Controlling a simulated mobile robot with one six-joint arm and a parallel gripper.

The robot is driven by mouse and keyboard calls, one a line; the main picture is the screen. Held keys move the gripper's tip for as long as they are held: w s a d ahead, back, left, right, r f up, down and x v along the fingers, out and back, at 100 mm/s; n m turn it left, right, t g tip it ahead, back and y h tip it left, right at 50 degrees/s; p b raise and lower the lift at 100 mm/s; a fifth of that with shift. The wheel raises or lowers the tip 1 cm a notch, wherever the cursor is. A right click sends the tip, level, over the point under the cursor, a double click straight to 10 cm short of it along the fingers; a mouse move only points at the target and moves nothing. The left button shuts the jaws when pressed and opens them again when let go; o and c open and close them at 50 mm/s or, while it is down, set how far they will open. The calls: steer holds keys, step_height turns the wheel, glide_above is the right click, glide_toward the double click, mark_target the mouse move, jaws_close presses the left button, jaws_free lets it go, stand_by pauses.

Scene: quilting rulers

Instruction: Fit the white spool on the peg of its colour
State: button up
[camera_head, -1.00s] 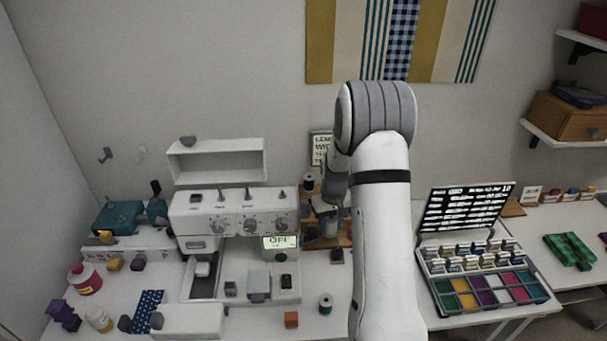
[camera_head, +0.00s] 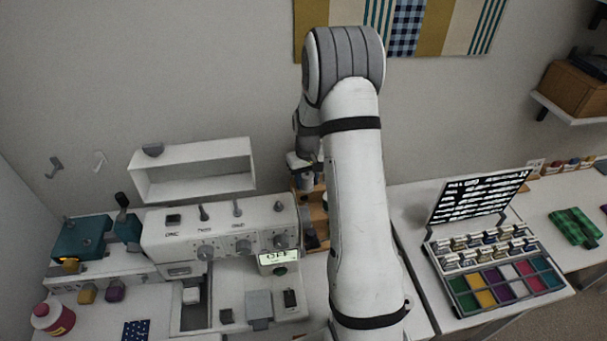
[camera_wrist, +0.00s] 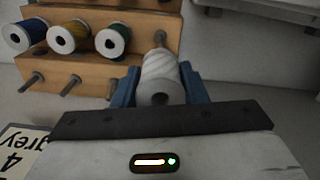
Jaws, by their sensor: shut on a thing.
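The white spool (camera_wrist: 162,68) is between the blue fingers of my gripper (camera_wrist: 160,88), which is shut on it, in the wrist view. Its near end with a dark hole faces the camera. Part of a peg (camera_wrist: 160,38) on the wooden rack (camera_wrist: 65,72) shows just beyond the spool's far end; I cannot tell whether they touch. In the head view my gripper (camera_head: 305,165) is beside the rack (camera_head: 318,208), which is largely hidden by my arm.
Blue (camera_wrist: 24,37), yellow (camera_wrist: 68,37) and green (camera_wrist: 112,40) spools sit in the rack's upper row, left of the held spool. Bare pegs (camera_wrist: 70,85) stick out below them. A sewing machine (camera_head: 225,225) stands left of the rack, with a white shelf (camera_head: 195,178) above.

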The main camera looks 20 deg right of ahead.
steer(key=shift+b, duration=0.3)
steer(key=b, duration=0.4)
glide_above(307, 204)
steer(key=shift+f, duration=2.9)
steer(key=shift+f, duration=2.8)
steer(key=o, duration=0.9)
step_height(307, 204, up, 8)
steer(key=shift+f+b, duration=0.15)
steer(key=shift+b, duration=0.85)
